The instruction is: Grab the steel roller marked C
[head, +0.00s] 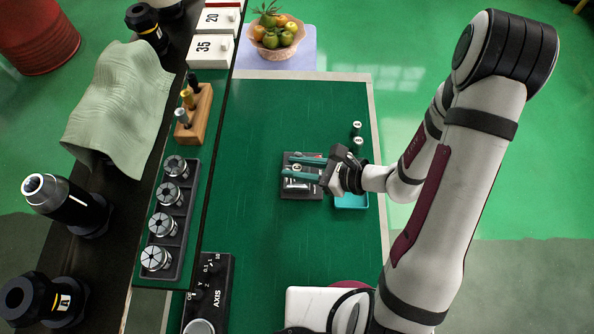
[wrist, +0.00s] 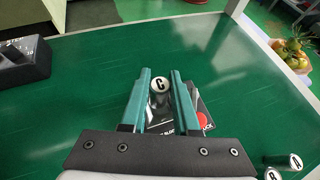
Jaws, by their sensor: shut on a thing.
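The steel roller marked C (wrist: 160,84) stands with its lettered end up between the teal fingers of my gripper (wrist: 160,82) in the wrist view. The fingers are shut on its sides. In the head view my gripper (head: 297,167) reaches left over a dark flat box (head: 302,194), and the light top of roller C (head: 297,167) shows between the fingertips. I cannot tell whether the roller touches the box. Its lower part is hidden in the head view.
Two other rollers, A (wrist: 295,160) and B (wrist: 272,174), stand apart at the mat's right side. A teal tray (head: 352,201) lies beside the box, partly under my gripper. A black AXIS control box (head: 216,285) sits lower left. The green mat (head: 300,110) is clear above.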

